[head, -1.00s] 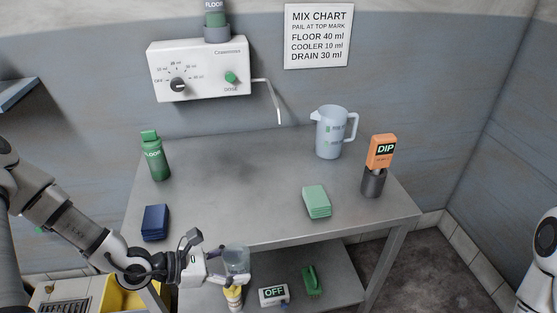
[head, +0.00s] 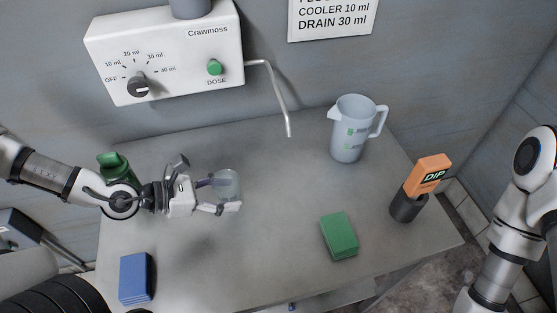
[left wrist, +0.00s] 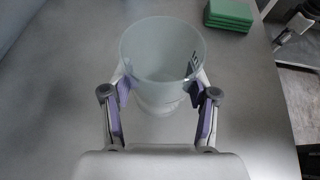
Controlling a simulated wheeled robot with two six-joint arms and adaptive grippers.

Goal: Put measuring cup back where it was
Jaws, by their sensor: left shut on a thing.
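The clear measuring cup (head: 229,184) is between the fingers of my left gripper (head: 212,193), over the left-middle part of the steel table. In the left wrist view the cup (left wrist: 161,50) is upright, with its open rim toward the camera. The purple pads of my left gripper (left wrist: 162,112) press on its two sides. I cannot tell whether its base touches the table or hangs a little above it. My right arm shows at the right edge, but its gripper is out of view.
A green bottle (head: 113,163) is behind my left arm.

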